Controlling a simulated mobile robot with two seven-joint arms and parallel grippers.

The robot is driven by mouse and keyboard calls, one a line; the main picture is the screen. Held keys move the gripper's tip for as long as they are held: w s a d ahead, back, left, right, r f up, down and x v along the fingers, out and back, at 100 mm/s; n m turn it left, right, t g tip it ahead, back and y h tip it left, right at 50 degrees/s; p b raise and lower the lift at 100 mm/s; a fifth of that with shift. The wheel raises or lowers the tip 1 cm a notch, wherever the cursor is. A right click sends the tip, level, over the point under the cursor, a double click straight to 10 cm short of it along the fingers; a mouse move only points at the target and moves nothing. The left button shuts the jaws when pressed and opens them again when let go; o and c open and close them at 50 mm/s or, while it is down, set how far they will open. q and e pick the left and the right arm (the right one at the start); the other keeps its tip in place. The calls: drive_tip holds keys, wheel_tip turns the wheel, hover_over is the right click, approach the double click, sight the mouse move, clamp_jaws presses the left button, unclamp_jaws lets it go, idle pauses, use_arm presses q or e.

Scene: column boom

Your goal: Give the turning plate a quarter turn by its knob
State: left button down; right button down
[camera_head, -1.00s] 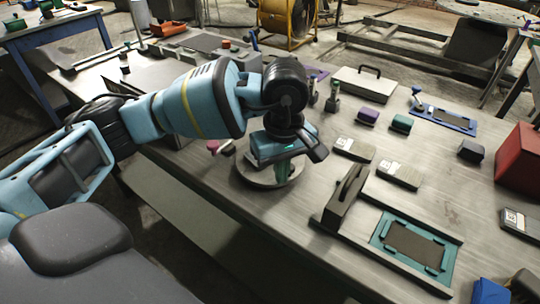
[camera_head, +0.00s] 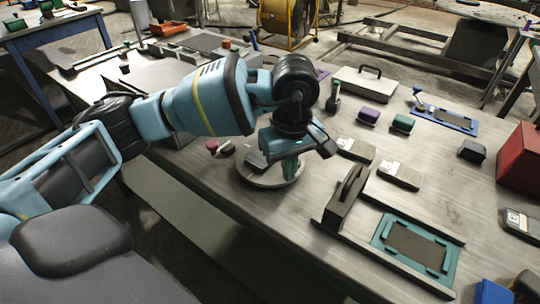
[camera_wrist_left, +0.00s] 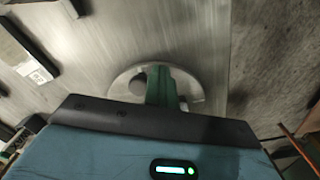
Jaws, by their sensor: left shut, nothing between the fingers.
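The turning plate (camera_head: 262,182) is a round grey disc near the bench's front edge in the head view. It also shows in the left wrist view (camera_wrist_left: 122,88). A dark round knob (camera_wrist_left: 137,82) shows over the plate, just left of my fingers in the left wrist view; whether they touch it I cannot tell. My left gripper (camera_head: 290,169) points down over the plate. Its green fingers (camera_wrist_left: 160,86) are closed together with nothing between them. The gripper and its body hide part of the plate. My right gripper is not in view.
A pink-topped piece (camera_head: 212,145) lies left of the plate. A red box (camera_head: 520,160) is at far right.

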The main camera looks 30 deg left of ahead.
use_arm(q)
drive_tip(key=shift+s+a+f, duration=0.25)
drive_tip(key=shift+s+f, duration=0.05)
drive_tip(key=shift+f, duration=0.1)
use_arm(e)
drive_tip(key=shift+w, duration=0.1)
use_arm(q)
drive_tip(key=shift+s, duration=0.25)
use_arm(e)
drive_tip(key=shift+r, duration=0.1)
use_arm(q)
drive_tip(key=shift+r, duration=0.1)
